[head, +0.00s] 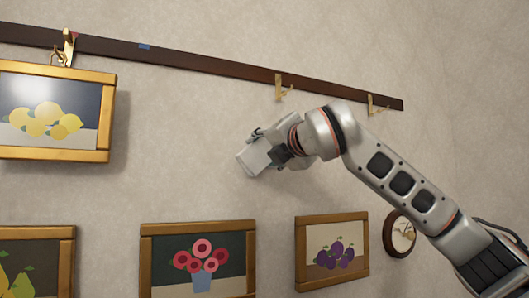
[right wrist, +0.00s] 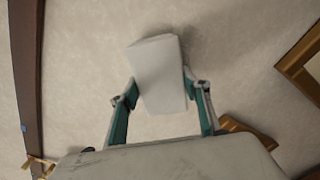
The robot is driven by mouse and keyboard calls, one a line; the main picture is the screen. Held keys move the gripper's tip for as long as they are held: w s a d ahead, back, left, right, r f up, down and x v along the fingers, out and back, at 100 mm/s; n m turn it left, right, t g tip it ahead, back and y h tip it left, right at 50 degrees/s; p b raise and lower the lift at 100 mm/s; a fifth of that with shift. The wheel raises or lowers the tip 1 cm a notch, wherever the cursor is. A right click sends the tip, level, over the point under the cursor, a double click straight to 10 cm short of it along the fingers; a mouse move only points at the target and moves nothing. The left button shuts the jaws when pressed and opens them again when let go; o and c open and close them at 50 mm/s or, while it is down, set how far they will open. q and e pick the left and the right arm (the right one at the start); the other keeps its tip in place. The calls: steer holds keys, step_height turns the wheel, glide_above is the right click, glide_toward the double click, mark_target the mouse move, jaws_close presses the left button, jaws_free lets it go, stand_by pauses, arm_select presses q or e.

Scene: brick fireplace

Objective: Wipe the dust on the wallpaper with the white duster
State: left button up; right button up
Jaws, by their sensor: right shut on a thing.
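The white duster (head: 254,160) is a pale block held in my right gripper (head: 272,152), up at the wallpaper (head: 200,140). In the right wrist view the duster (right wrist: 158,72) sits between the two teal-padded fingers of the right gripper (right wrist: 160,95), which are shut on it. Its far end is close to the wallpaper (right wrist: 80,75); I cannot tell if it touches. The wallpaper is a mottled beige-grey, and I cannot make out distinct dust on it. My left gripper is not in view.
A dark wooden rail (head: 200,62) with brass hooks (head: 280,86) runs above the gripper. A lemon picture (head: 108,115) hangs at left. Below hang a flower picture (head: 148,262), a plum picture (head: 300,252) and a round frame (head: 387,235). Bare wall lies left of the duster.

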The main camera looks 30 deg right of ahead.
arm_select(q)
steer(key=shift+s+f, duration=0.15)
arm_select(e)
steer(key=shift+w, duration=0.35)
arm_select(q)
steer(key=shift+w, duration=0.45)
arm_select(e)
steer(key=shift+w, duration=0.35)
steer(key=shift+d, duration=0.2)
steer(key=shift+d, duration=0.6)
steer(key=shift+s+d+b, duration=0.25)
steer(key=shift+d+b, duration=0.1)
steer(key=shift+d, duration=1.95)
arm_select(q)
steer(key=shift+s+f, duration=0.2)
arm_select(e)
steer(key=shift+d, duration=1)
steer(key=shift+a, duration=0.1)
